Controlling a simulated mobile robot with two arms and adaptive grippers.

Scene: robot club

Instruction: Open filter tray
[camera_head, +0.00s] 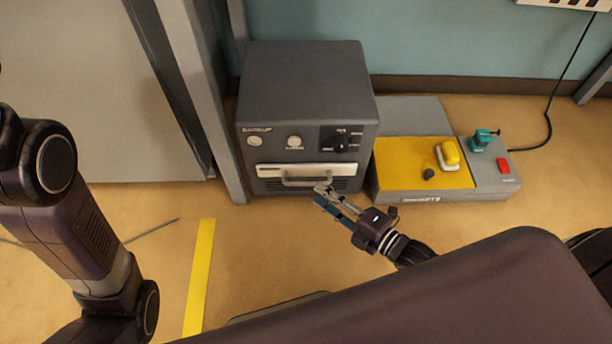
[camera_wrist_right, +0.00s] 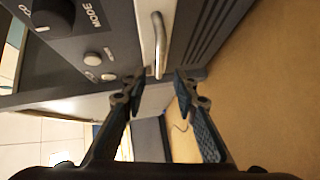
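The filter tray (camera_head: 270,172) is a pale front panel low on a dark grey box-shaped unit (camera_head: 305,85) on the floor. It looks closed, flush with the unit's front. Its bar handle (camera_head: 300,183) also shows in the right wrist view (camera_wrist_right: 159,35). My right gripper (camera_head: 322,196) is at the right end of the handle. In the right wrist view its two fingers (camera_wrist_right: 160,78) are spread apart, with the handle's near end between the tips. Contact cannot be told. My left arm shows at the left, but its gripper is out of frame.
A mode knob (camera_head: 341,143) and round buttons (camera_head: 294,142) sit above the tray. A yellow and grey station (camera_head: 410,165) stands close on the right. A grey post (camera_head: 215,100) rises on the left. The floor in front is mostly clear, with yellow tape (camera_head: 199,275).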

